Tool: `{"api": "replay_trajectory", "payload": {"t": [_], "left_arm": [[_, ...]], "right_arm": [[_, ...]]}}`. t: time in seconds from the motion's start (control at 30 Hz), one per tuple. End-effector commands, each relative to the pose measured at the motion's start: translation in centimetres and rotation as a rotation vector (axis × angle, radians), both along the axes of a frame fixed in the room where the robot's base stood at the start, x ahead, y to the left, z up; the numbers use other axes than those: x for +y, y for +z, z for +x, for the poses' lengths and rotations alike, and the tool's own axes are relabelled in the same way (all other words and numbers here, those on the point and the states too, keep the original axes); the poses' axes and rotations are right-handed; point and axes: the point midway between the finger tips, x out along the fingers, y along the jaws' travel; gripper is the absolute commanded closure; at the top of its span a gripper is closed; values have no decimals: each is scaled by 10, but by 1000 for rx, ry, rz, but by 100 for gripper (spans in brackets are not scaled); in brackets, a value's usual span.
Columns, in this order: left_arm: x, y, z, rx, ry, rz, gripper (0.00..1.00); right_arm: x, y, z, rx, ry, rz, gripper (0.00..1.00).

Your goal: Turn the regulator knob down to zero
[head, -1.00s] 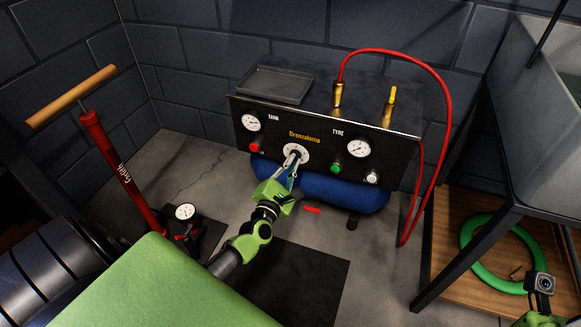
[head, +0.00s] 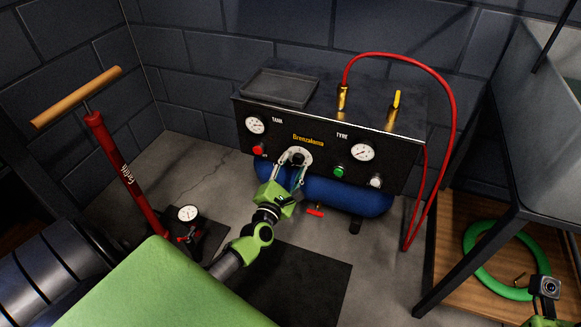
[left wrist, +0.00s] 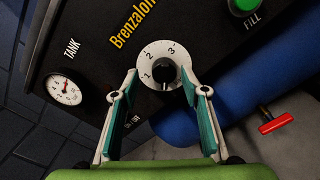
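The regulator knob (head: 298,159) is a dark round knob on a white dial plate on the compressor's black front panel (head: 225,120). In the left wrist view the knob (left wrist: 163,73) shows between numerals 1, 2 and 3; a thin pale mark seems to lie at its lower edge, but I cannot read the setting surely. My left gripper (head: 291,173) is open in front of the dial. In the left wrist view its fingers (left wrist: 159,76) stand on either side of the knob, apart from it. My right gripper is not in view; only part of that wrist shows at the lower right.
The tank gauge (head: 255,125), red button (head: 258,150), tyre gauge (head: 362,152) and green fill button (head: 338,172) flank the knob. A red hose (head: 452,110) arcs at right. A red-handled valve (head: 315,212) sits below. A floor pump (head: 120,165) stands at left.

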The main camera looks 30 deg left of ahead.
Motion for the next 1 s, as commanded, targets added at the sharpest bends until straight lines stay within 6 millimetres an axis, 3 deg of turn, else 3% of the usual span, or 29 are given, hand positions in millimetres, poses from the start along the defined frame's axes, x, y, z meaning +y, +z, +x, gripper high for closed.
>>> {"api": "replay_trajectory", "payload": {"t": [0.27,0.7,1.0], "left_arm": [[-3,-2,-9,3,-2,-1,59],[-22,-1,-96,3,3,0,59],[-28,1,-125,-1,4,1,59]], "right_arm": [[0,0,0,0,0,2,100],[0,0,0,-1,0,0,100],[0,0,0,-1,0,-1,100]]}}
